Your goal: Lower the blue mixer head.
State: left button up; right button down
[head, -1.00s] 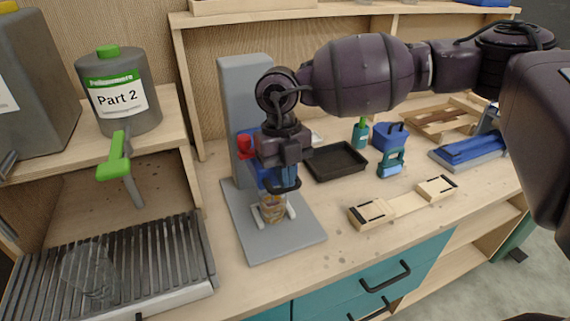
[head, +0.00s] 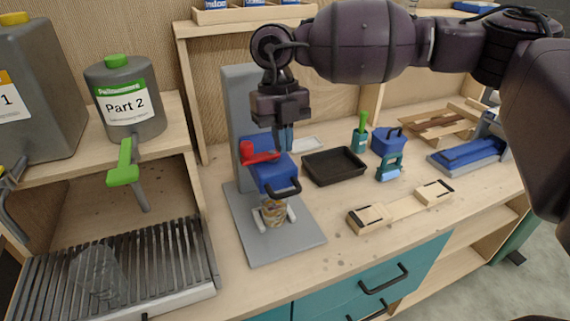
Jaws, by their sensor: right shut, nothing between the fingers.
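The blue mixer head (head: 272,179) is on a grey stand (head: 240,100). Its black front handle (head: 285,190) sits low, just above a patterned cup (head: 274,212) on the grey base plate (head: 270,245). A red knob and lever (head: 248,152) show at the head's upper left side. My right gripper (head: 284,146) is shut and empty. It points down above and behind the head's front handle, and its dark body covers part of the stand. I cannot tell whether its fingertips touch the head. My left gripper is not in view.
A black tray (head: 334,165), blue caddy (head: 389,140) and teal bottle (head: 360,139) stand right of the mixer. A wooden holder (head: 402,207) lies near the front edge. A Part 2 container (head: 125,108) and slatted grate (head: 110,262) are at the left.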

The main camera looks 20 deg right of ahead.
jog(key=shift+w+r, duration=0.25)
jog(key=shift+r, duration=1.05)
jog(key=shift+w+r, duration=0.25)
jog(key=shift+r, duration=1)
